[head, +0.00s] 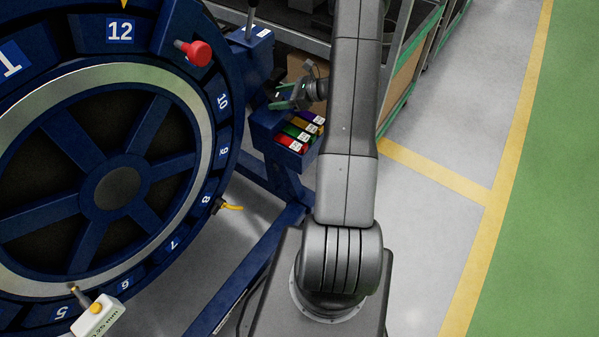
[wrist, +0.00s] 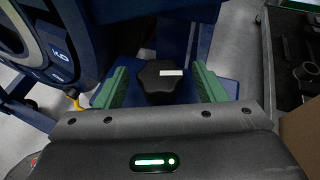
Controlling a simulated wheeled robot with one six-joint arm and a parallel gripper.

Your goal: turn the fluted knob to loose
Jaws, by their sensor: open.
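The fluted knob (wrist: 158,88) is black and lobed, with a white mark on its top edge. It sits on a blue surface in the middle of the wrist view. My gripper (wrist: 160,80) is open, with one green finger to the left of the knob and one to the right. A gap shows between the knob and each finger, so neither seems to touch it. In the head view my gripper (head: 290,97) is at the blue stand, above a row of coloured blocks. I cannot make out the knob there.
A large blue numbered wheel (head: 110,190) fills the left, with a red knob (head: 200,53) on its rim. Coloured blocks (head: 300,130) sit in a holder below my gripper. A lever (head: 250,18) stands behind. A shelf frame (head: 405,70) is to the right; floor beyond is clear.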

